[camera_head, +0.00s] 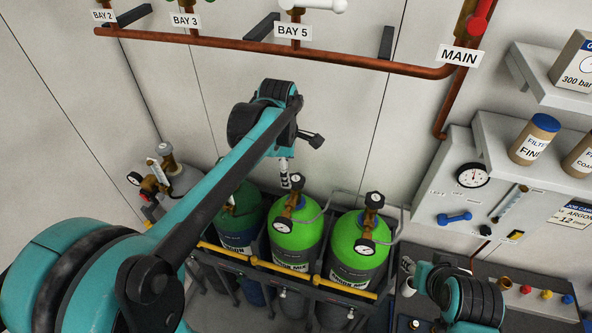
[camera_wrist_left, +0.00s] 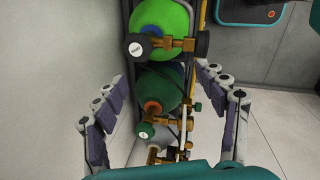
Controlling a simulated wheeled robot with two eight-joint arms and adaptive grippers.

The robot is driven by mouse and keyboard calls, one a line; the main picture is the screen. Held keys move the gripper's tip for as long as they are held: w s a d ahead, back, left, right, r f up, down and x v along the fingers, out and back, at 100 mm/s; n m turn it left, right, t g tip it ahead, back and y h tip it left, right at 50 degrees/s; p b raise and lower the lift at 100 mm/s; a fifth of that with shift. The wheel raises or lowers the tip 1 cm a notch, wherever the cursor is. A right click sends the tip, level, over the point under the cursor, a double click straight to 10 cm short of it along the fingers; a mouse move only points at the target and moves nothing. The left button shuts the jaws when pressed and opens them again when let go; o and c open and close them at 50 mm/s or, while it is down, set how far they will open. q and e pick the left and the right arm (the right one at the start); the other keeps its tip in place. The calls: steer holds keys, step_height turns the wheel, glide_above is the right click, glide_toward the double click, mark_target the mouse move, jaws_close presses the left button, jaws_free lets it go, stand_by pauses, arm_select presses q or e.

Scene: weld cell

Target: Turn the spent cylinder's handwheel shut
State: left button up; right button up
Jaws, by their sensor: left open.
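In the head view a row of gas cylinders stands in a rack: a grey one (camera_head: 185,183), a dark green one (camera_head: 240,222), and two bright green ones (camera_head: 293,243) (camera_head: 357,250). I cannot tell from labels or gauges which is spent. My left gripper (camera_head: 288,182) hangs above and behind the dark green and middle green cylinders. In the left wrist view its fingers (camera_wrist_left: 165,112) are spread wide and empty. Between and beyond them are a green handwheel (camera_wrist_left: 145,131) on a brass valve and a black handwheel (camera_wrist_left: 138,47) over a bright green cylinder (camera_wrist_left: 165,18). Neither is touched.
A yellow rack rail (camera_head: 275,268) runs along the cylinders' front. Gauges and hoses crowd their tops. A copper pipe (camera_head: 250,48) with bay tags crosses the wall above. My right arm's end (camera_head: 465,298) is at the lower right, by a dark bench; its fingers are unclear.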

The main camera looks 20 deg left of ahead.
mark_target(296, 178)
arm_select(q)
steer(key=w+f+n, duration=0.1)
steer(key=w+n, duration=0.1)
steer(key=n, duration=0.1)
steer(key=w+f+n+g, duration=0.1)
steer(key=w+f+n, duration=0.1)
steer(key=w, duration=0.1)
steer(key=w+f+n+g, duration=0.1)
steer(key=w+n, duration=0.1)
steer(key=n, duration=0.1)
steer(key=shift+w+f+n, duration=0.2)
steer(key=shift+n, duration=0.1)
step_height(296, 178, down, 8)
steer(key=shift+s+d+r+p, duration=0.1)
steer(key=shift+r+p, duration=0.1)
steer(key=shift+p, duration=0.4)
steer(key=c, duration=1.2)
